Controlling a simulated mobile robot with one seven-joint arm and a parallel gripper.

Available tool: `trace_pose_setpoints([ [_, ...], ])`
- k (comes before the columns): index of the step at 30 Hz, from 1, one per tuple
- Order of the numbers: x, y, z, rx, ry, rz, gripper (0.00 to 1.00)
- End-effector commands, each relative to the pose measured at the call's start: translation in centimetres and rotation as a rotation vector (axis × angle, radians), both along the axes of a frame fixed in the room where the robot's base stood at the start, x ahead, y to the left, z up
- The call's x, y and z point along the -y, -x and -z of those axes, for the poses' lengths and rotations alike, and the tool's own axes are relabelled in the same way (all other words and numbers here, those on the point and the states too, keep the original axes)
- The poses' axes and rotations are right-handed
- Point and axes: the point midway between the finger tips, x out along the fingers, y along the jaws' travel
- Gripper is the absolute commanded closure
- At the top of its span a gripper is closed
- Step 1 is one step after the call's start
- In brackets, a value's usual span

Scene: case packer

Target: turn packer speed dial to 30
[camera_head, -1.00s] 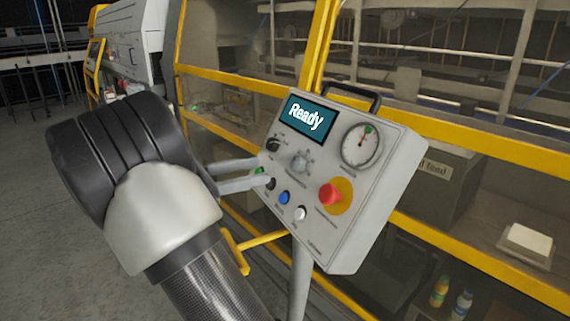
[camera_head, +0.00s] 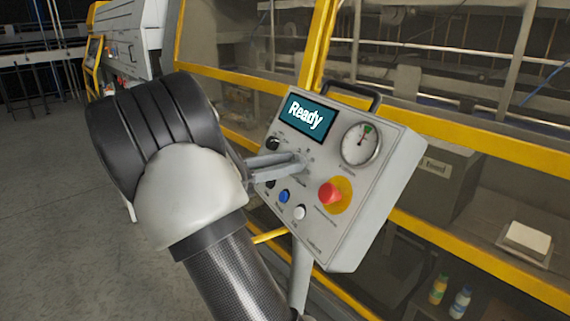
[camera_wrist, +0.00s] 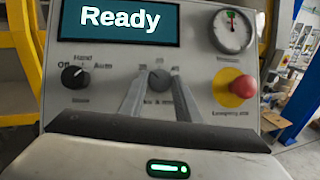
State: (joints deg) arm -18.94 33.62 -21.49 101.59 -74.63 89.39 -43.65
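The grey speed dial (camera_wrist: 158,79) sits in the middle of the control panel, below the screen, with small scale marks around it that are too blurred to read. My gripper (camera_wrist: 159,72) reaches straight to the panel, with one finger on each side of the dial. In the head view my gripper (camera_head: 304,163) covers most of the dial. The dial's exact pointer setting cannot be made out.
The control panel (camera_head: 398,160) has a "Ready" screen (camera_head: 306,118), a round gauge (camera_head: 360,145), a red emergency button (camera_head: 330,193), a black selector knob (camera_wrist: 74,77), and blue (camera_head: 284,196) and white (camera_head: 300,212) buttons. Yellow-framed machine guarding (camera_head: 470,162) stands behind.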

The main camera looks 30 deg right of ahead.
Motion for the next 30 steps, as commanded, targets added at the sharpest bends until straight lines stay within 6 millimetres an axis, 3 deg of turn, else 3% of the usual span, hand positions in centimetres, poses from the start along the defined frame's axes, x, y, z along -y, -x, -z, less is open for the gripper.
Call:
trace_pose_setpoints([
  [3, -0.01, 0.03, -0.01, 0.000, 0.000, 0.001, 0.92],
  [14, -0.02, -0.09, -0.06, 0.056, 0.005, 0.035, 0.92],
  [30, 0.19, -0.61, -0.37, 0.433, 0.030, 0.252, 0.92],
])
